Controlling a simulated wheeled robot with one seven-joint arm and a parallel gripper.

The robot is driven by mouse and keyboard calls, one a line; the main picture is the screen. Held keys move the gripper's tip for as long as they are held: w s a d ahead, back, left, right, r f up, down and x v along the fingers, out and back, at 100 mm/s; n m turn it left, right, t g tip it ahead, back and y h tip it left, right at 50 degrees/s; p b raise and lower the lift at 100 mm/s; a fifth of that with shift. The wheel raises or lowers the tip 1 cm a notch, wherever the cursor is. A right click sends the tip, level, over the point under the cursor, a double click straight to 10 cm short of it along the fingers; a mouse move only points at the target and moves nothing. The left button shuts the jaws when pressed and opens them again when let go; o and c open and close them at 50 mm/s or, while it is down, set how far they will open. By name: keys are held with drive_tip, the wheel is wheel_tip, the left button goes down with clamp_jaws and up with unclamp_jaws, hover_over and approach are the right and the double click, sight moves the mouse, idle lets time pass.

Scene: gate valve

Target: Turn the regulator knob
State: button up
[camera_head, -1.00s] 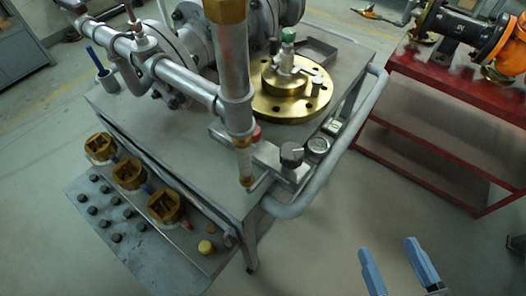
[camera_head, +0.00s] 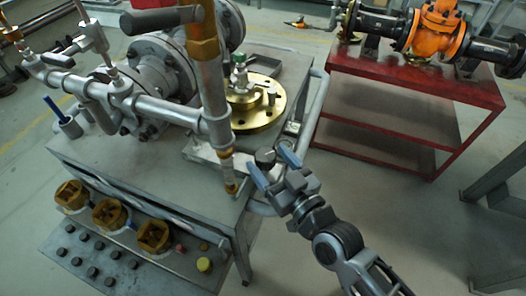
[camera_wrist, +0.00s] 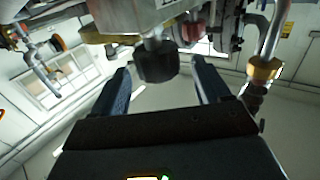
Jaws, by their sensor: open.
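The regulator knob (camera_head: 265,157) is dark and round, on a grey metal block at the table's front right corner. My gripper (camera_head: 272,165) is open at the knob, with its blue fingers on either side of it in the head view. In the wrist view the black knob (camera_wrist: 156,65) hangs from the block between the two spread fingertips (camera_wrist: 160,75). Gaps show between the knob and both fingers there. I cannot tell how deep the knob sits between the fingers.
A grey vertical pipe (camera_head: 214,90) stands close left of the knob. A brass flange (camera_head: 255,112) is behind it. The table's handrail (camera_head: 318,95) runs along the right side. A red bench (camera_head: 400,85) stands farther right, with open floor between.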

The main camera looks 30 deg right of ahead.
drive_tip(key=shift+w, duration=1.45)
drive_tip(key=c, duration=0.9)
drive_tip(key=shift+f+y+b, duration=0.3)
drive_tip(key=shift+b, duration=0.8)
drive_tip(key=shift+c, duration=0.2)
drive_tip(key=shift+n+b, duration=0.3)
drive_tip(key=shift+b, duration=0.25)
drive_tip(key=shift+r+y+b, duration=0.2)
drive_tip(key=shift+y+b, duration=0.3)
drive_tip(key=shift+b, duration=0.2)
drive_tip(key=o, duration=0.9)
drive_tip(key=shift+r, duration=0.1)
drive_tip(key=shift+o, duration=0.2)
drive_tip(key=shift+s, duration=0.1)
